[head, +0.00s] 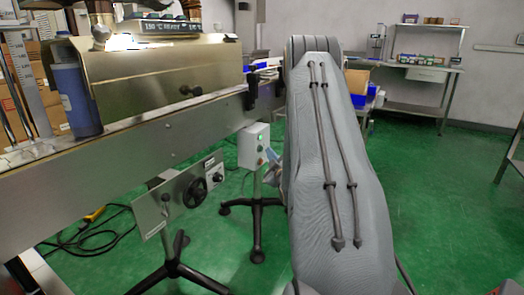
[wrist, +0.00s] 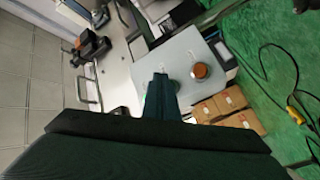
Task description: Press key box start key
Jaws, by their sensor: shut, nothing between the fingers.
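The key box (head: 250,150) is a pale box on a black-footed stand, left of my arm in the head view. Small green and red keys show on its side there. In the wrist view its light grey face (wrist: 185,52) is close ahead, with a round orange-red key (wrist: 200,71) on it. My gripper (wrist: 160,76) is shut and empty, with its dark fingers in front of the face, left of the red key. A hint of green shows beside the fingers, mostly hidden by them. I cannot tell whether the fingertips touch the box.
The long metal conveyor frame (head: 150,140) runs along the left, close to the key box. A hand-wheel panel (head: 185,195) on a stand is in front of it. A black cable (head: 95,245) lies on the green floor.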

